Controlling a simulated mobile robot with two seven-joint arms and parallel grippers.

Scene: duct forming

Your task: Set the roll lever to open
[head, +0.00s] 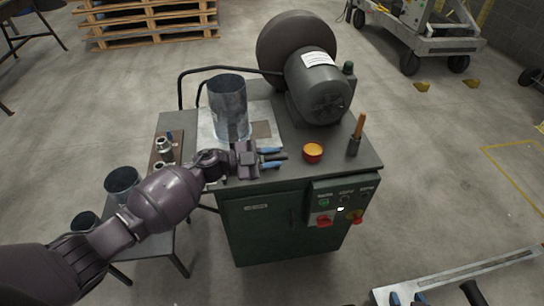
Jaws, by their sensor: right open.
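A dark green machine (290,215) stands in the middle with a round duct piece (229,105) upright on its top. An upright lever with a wooden handle (360,125) stands at the top's right edge; I cannot tell whether it is the roll lever. My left gripper (276,157) is over the top's front edge, left of the orange button, well apart from that lever. Its blue-tipped fingers show apart, with something dark between them that I cannot make out. My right gripper (408,298) is at the bottom edge, partly cut off, open and away from the machine.
An orange button (313,152) sits on the top. A side table at left holds dark cylinders (122,182). A large motor (318,85) stands behind. The floor at right is mostly clear.

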